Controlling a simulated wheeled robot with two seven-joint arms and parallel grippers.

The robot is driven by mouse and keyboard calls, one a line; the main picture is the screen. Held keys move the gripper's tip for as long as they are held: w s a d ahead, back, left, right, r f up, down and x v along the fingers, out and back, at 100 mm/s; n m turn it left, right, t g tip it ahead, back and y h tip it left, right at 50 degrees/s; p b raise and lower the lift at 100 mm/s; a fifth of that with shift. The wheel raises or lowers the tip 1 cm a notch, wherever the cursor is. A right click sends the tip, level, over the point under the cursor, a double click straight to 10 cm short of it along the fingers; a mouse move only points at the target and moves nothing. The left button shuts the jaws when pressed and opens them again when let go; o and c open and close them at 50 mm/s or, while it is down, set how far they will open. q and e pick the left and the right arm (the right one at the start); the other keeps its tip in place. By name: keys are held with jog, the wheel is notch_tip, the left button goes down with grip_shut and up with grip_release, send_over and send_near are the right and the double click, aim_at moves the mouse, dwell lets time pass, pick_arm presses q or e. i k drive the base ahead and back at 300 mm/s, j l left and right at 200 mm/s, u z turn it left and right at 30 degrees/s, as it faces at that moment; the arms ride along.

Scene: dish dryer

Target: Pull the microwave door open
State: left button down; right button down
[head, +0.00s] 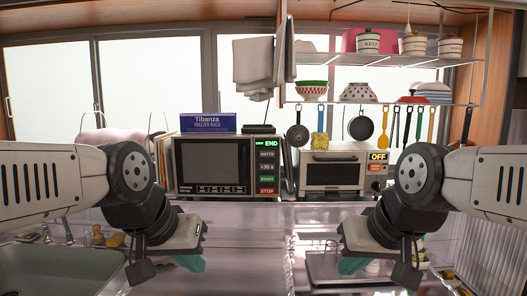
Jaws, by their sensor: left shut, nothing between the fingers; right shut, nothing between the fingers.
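The microwave (213,165) stands at the back of the counter, left of the middle, with its dark-windowed door facing me. The door looks shut. Its control panel on the right side has an END display and START and STOP buttons. My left gripper (190,263) is low in front of the microwave, apart from it, shut and empty with teal fingertips. My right gripper (351,265) is low in front of the toaster oven side, also shut and empty. Neither gripper appears to touch anything of the microwave.
A toaster oven (334,173) marked OFF stands right of the microwave. A blue freezer-bag box (208,122) sits on the microwave. A sink (62,268) is at the left. Pans and utensils hang under a shelf (400,62) with bowls. The counter (250,222) before the microwave is clear.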

aim_at(204, 166)
jog(key=i+l+u, duration=0.15)
jog(key=u, duration=0.25)
jog(key=i+l+u, duration=0.25)
jog(key=u, duration=0.15)
